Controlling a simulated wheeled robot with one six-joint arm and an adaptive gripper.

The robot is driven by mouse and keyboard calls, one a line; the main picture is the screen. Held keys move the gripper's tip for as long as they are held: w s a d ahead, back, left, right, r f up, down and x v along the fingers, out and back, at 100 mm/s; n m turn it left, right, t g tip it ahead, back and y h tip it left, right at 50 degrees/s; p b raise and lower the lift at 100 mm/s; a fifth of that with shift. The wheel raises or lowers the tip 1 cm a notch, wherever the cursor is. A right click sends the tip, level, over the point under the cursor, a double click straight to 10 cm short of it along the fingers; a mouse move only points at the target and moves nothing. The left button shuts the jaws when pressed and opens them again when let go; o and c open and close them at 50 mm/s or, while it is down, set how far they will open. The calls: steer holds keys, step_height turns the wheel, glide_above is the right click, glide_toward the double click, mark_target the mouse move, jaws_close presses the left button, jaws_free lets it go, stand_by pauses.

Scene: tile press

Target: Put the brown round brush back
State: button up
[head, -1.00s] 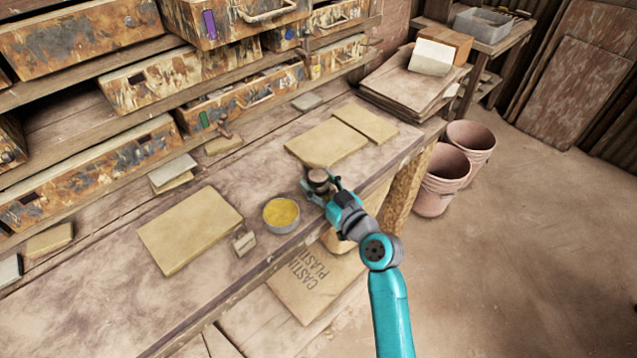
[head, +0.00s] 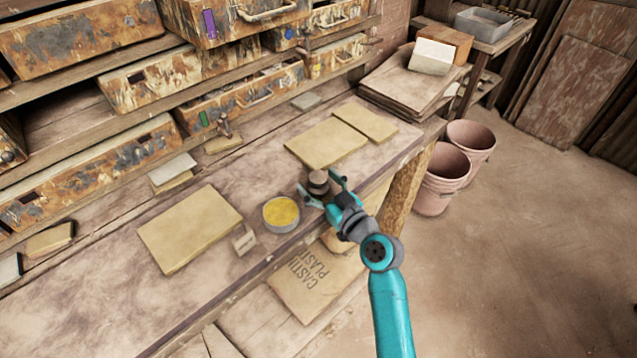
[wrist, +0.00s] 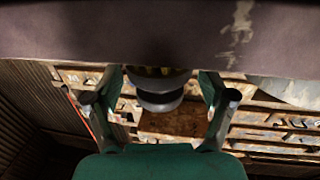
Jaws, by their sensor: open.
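The brown round brush (head: 318,180) stands upright near the front edge of the bench, just right of the tin of yellow material. My gripper (head: 321,190) is open, with one finger to each side of the brush and a gap visible at the fingers. In the wrist view the brush (wrist: 160,88) shows as a dark round shape between the two spread fingers of my gripper (wrist: 160,98). The lower part of the brush is partly hidden in the head view.
The tin of yellow material (head: 281,214) and a small block (head: 244,241) are close by on the left. Tan slabs (head: 190,228) lie on the bench (head: 105,290). Drawers (head: 85,180) line the back. Pink buckets (head: 441,178) stand on the floor at right.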

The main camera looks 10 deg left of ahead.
steer(key=v, duration=1.2)
steer(key=shift+f, duration=0.1)
steer(key=s+d+f+m+t+h, duration=0.1)
steer(key=s+d+f+m+h, duration=0.4)
steer(key=s, duration=0.4)
steer(key=s+d+f+m+h, duration=0.2)
steer(key=s+d+f+h, duration=0.1)
steer(key=s+d+f, duration=0.5)
steer(key=s+d+r+h, duration=0.1)
steer(key=s+r, duration=0.1)
steer(key=s, duration=0.6)
steer(key=s+d+r+m+h, duration=0.1)
steer(key=s+d+r, duration=0.1)
steer(key=s, duration=0.6)
steer(key=s+d+r+m+h, duration=0.1)
steer(key=s+r, duration=0.3)
steer(key=s, duration=0.4)
steer(key=shift+d+t+h, duration=0.3)
steer(key=shift+d+h, duration=0.3)
steer(key=shift+d, duration=0.1)
